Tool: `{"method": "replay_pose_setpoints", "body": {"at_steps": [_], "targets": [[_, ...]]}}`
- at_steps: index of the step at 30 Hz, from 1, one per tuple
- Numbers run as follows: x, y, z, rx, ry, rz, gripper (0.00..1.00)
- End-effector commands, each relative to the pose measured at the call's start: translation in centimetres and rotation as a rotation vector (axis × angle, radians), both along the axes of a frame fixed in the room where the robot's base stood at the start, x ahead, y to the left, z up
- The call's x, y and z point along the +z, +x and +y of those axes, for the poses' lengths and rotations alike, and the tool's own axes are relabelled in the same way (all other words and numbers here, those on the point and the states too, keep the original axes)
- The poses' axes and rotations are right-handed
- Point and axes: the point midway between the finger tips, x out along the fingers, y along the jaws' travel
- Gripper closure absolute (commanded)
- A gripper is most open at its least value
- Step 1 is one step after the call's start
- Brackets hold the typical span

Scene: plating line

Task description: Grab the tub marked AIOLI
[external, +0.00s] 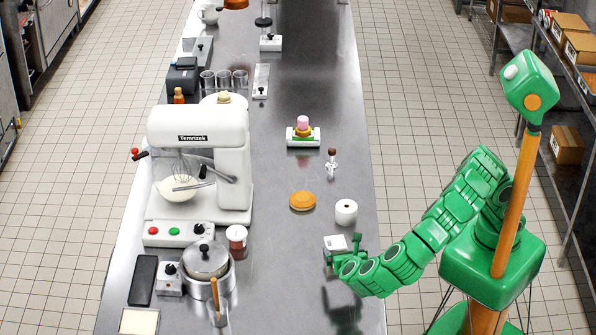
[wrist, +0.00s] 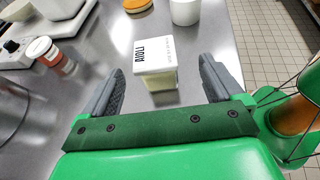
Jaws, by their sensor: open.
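The tub marked AIOLI (wrist: 155,72) is a small pale tub with a white lid, standing upright on the steel counter. In the wrist view it sits between and ahead of the two grey fingers of my gripper (wrist: 158,88), which are spread apart with nothing held. I cannot tell whether the finger tips reach beside it. In the external view the tub (external: 335,243) shows near the counter's right edge, partly hidden by my green gripper (external: 345,256).
A red-and-white jar (external: 236,239), a lidded pot (external: 207,262) and a white mixer (external: 200,165) stand to the left. The counter between is clear.

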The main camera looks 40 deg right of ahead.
Motion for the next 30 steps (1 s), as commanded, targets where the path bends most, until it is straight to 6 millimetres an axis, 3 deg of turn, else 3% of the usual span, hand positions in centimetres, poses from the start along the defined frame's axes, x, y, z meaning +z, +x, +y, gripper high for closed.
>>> {"method": "replay_pose_setpoints", "body": {"at_steps": [11,20,28,30], "targets": [[-1.2,2.3,-1.2,-0.002,0.002,0.001,0.06],[-2.7,5.4,-2.8,-0.004,0.001,0.000,0.06],[-2.9,5.8,-2.9,-0.002,0.003,0.000,0.06],[-2.9,5.8,-2.9,-0.002,0.003,0.000,0.16]]}}
